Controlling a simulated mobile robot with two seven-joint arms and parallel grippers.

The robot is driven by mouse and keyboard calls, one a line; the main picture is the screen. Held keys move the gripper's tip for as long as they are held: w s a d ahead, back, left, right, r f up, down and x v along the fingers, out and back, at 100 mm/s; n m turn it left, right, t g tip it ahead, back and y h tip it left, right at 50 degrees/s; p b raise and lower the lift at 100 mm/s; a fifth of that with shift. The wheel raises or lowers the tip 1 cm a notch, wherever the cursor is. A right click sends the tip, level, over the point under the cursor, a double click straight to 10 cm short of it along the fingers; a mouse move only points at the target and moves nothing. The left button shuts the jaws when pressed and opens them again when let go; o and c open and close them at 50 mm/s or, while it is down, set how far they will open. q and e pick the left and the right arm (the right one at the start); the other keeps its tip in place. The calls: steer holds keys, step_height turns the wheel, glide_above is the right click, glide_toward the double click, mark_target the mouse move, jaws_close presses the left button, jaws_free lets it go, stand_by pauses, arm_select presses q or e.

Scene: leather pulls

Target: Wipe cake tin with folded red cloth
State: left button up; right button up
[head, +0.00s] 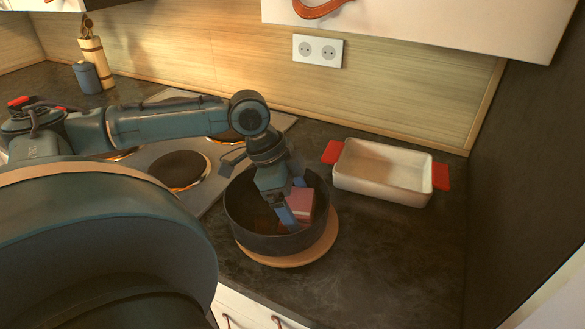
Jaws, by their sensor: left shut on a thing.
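The cake tin (272,243) is dark, round and deep, and it stands upright on a round wooden board on the counter. My left gripper (290,213) reaches down into it from above. The gripper is shut on the folded red cloth (302,201), which shows as a pinkish-red block inside the tin. The fingers hide part of the cloth, and I cannot tell whether the cloth touches the tin's floor or wall. My right gripper is out of view.
The round wooden board (318,250) sticks out from under the tin. A white baking dish (385,177) with red handles stands to the right. A hob (150,150) lies to the left. The dark counter at front right (390,265) is clear.

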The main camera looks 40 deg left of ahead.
mark_target(295, 203)
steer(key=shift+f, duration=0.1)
arm_select(q)
step_height(295, 203, up, 4)
steer(key=p, duration=0.4)
steer(key=shift+p, duration=0.35)
steer(key=shift+r+p, duration=0.7)
steer(key=shift+p, duration=0.3)
steer(key=shift+r+p, duration=0.45)
steer(key=shift+p, duration=0.15)
steer(key=shift+f, duration=0.1)
step_height(295, 203, up, 3)
steer(key=shift+p, duration=0.95)
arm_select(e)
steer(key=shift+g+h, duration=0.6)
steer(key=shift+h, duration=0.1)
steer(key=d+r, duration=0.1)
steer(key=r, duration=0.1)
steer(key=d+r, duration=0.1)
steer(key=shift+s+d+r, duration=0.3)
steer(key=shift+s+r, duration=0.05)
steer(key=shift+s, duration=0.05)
